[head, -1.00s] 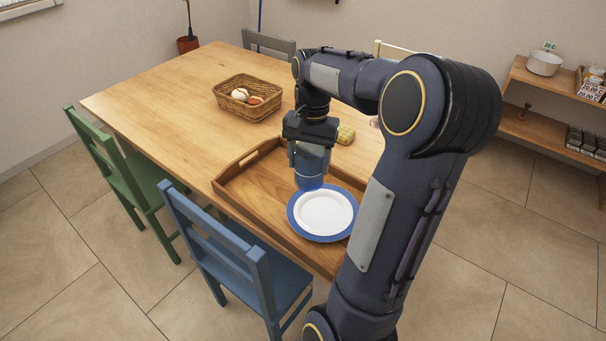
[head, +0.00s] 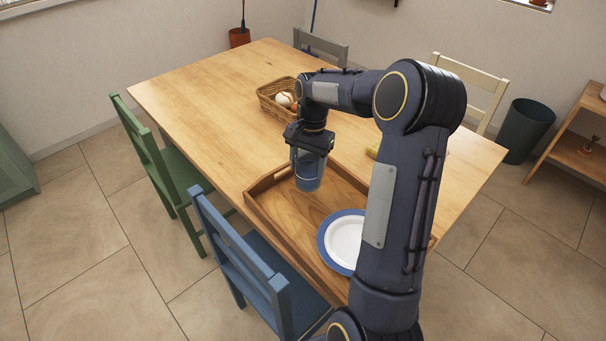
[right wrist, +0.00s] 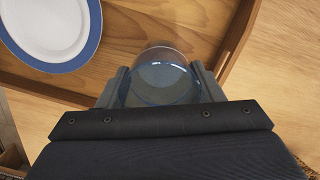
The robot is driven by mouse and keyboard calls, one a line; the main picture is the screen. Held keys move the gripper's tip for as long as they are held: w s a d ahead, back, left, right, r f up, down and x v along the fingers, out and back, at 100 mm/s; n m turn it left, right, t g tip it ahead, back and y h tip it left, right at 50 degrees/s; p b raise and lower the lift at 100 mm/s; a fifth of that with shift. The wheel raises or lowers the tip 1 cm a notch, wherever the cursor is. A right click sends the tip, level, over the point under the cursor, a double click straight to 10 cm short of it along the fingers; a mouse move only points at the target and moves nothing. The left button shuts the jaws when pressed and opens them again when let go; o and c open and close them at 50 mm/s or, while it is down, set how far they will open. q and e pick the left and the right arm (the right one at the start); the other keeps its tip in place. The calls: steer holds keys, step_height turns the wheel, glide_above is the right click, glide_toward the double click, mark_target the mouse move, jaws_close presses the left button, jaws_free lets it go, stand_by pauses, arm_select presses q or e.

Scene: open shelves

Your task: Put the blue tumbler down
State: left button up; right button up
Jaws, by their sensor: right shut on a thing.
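The blue tumbler (head: 308,174) is see-through and upright in my right gripper (head: 309,153), at the far end of the wooden tray (head: 290,210). In the right wrist view the tumbler (right wrist: 163,82) sits between the two fingers of the right gripper (right wrist: 163,88), which are shut on it. It is over the tray, beside a plate; I cannot tell whether its base touches the tray. The white plate with a blue rim (head: 328,236) lies in the tray, partly hidden by my arm; it also shows in the right wrist view (right wrist: 88,48). My left gripper is not in view.
A wicker basket (head: 268,101) with round items stands on the table (head: 210,100) behind the gripper. A blue chair (head: 236,262) and a green chair (head: 150,150) stand at the left side. The table's left part is clear.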

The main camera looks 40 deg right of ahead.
mark_target(303, 175)
steer(key=shift+w+a+f, duration=0.25)
steer(key=shift+w+f, duration=0.35)
steer(key=shift+f, duration=0.15)
steer(key=shift+w+f, duration=0.15)
steer(key=shift+f, duration=1.5)
steer(key=shift+f, duration=0.15)
steer(key=o, duration=1.1)
